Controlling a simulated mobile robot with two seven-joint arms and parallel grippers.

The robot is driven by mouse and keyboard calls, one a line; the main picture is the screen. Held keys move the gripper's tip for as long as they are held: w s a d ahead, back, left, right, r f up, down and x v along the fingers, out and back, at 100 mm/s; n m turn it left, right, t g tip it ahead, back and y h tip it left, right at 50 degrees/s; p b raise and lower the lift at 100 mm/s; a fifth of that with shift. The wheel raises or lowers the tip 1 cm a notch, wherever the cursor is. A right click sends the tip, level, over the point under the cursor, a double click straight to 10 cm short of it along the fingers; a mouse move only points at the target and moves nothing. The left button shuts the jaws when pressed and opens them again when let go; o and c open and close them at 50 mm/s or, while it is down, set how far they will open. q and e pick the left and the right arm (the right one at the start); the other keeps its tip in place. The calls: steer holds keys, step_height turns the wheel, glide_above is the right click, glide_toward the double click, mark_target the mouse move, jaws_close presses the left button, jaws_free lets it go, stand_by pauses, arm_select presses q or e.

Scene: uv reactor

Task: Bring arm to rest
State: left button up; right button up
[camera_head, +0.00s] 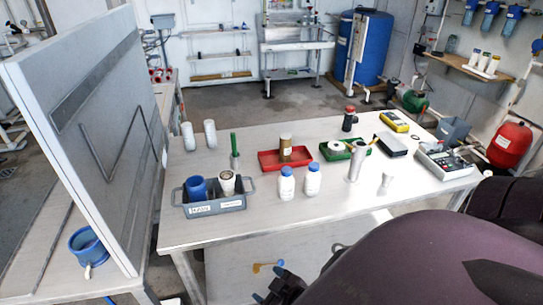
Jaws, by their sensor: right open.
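My right arm, a large dark shape, comes in from the lower right. My right gripper (277,286) shows at the bottom edge, in front of and below the white table's front edge. It is open, with nothing seen between its fingers, though the bottom edge cuts part of it off. My left gripper is not in view.
The white table (262,225) holds a grey caddy (215,208) with cups, white bottles (287,185), red (267,160) and green (329,154) trays, and instruments at right. A tall grey panel (95,130) stands left. A small yellow-and-blue part (266,267) shows near my right gripper.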

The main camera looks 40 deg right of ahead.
steer(key=shift+s+a+m, duration=0.1)
steer(key=shift+s+m, duration=0.2)
steer(key=shift+m, duration=0.5)
stand_by(0.9)
